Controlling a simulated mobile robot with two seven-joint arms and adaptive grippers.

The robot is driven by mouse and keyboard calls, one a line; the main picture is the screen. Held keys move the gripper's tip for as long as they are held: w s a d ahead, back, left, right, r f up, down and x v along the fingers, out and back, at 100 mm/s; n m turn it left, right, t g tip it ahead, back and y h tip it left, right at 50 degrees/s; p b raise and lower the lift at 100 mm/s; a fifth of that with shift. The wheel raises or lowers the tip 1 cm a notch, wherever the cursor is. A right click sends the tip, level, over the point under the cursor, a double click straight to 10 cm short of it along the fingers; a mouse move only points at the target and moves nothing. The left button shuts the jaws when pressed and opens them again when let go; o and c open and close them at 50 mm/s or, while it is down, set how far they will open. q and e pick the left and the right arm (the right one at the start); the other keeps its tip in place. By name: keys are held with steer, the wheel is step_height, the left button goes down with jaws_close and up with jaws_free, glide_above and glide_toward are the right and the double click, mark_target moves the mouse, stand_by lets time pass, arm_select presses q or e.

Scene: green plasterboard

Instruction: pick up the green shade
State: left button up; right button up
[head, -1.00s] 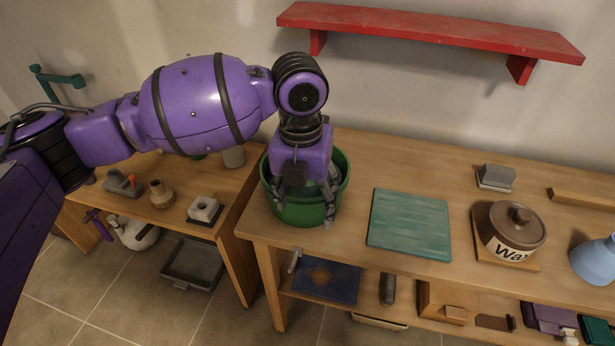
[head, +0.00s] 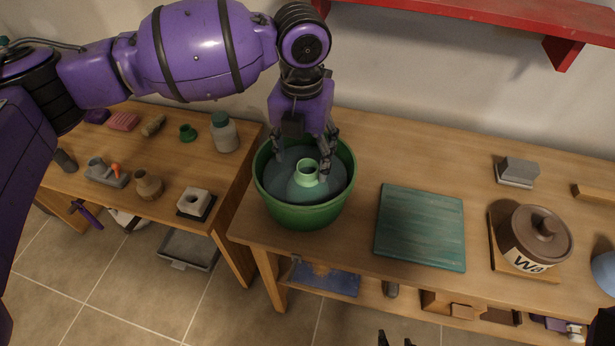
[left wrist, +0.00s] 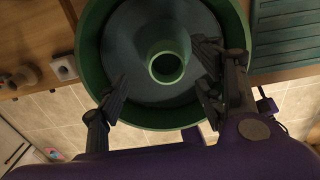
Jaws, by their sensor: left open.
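The green shade (head: 307,173) sits inside a green tub (head: 304,216) on the bench. Its pale green round neck points up, and its wider skirt is darker, against the blue-grey inside of the tub. In the left wrist view the shade's neck (left wrist: 166,64) shows as a ring near the middle of the tub (left wrist: 90,45). My left gripper (head: 304,150) is open and empty, pointing down at the far part of the tub. Its fingers are apart, and the neck shows between and beyond them in the wrist view. Dark fingertips, seemingly my right gripper's (head: 395,340), show at the bottom edge.
A teal board (head: 420,228) lies right of the tub, and a brown lidded pot (head: 535,235) stands farther right. A lower table at left holds a bottle (head: 224,133) and several small items. A red shelf (head: 480,22) hangs above. The bench behind the board is clear.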

mark_target(305, 166)
arm_select(q)
steer(key=f, duration=0.4)
steer(key=shift+d, duration=0.2)
steer(key=shift+c, duration=0.4)
steer(key=c, duration=1.3)
